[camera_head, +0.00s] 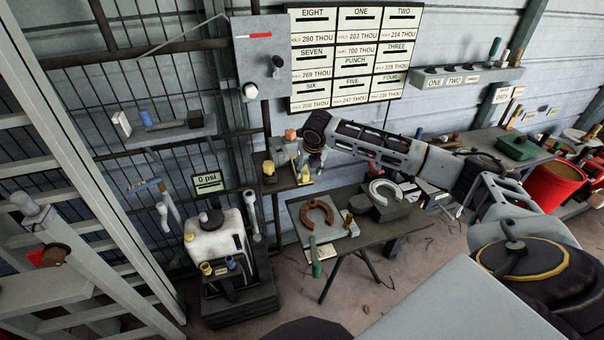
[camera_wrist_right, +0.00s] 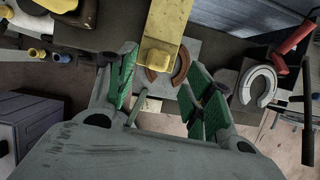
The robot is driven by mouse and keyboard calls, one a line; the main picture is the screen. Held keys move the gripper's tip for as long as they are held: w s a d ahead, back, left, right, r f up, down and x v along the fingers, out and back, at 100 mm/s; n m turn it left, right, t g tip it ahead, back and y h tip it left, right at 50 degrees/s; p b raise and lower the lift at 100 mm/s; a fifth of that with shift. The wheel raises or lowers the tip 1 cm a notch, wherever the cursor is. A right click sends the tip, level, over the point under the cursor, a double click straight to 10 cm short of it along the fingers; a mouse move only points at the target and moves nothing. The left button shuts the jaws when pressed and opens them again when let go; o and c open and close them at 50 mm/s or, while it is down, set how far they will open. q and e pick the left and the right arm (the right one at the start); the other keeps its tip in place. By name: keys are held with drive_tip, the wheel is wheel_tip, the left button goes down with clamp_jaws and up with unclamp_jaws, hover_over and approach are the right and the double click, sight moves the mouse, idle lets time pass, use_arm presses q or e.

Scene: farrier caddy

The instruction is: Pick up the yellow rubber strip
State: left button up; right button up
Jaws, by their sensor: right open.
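A yellow strip (camera_wrist_right: 165,28) hangs or juts into the top middle of the right wrist view, with a thicker block at its lower end. In the head view, a small yellow piece (camera_head: 304,172), probably the same strip, shows on the small dark shelf, just under my right gripper (camera_head: 313,153). In the right wrist view, my right gripper (camera_wrist_right: 158,75) is open, with its green-padded fingers apart. The end of the strip appears in line with the gap between the fingertips. I cannot tell if they touch. My left gripper is not in view.
Another yellow item (camera_head: 269,171) stands left on the shelf. Below is a table (camera_head: 372,236) with a brown horseshoe (camera_head: 317,213) and a pale horseshoe (camera_head: 385,192). A white tank (camera_head: 216,235) stands on the left. A label board (camera_head: 353,60) hangs behind.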

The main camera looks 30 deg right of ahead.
sight(305, 173)
drive_tip(key=shift+p+x, duration=0.35)
drive_tip(key=shift+x, duration=2.2)
drive_tip(key=shift+w, duration=0.2)
drive_tip(key=shift+c, duration=0.4)
clamp_jaws()
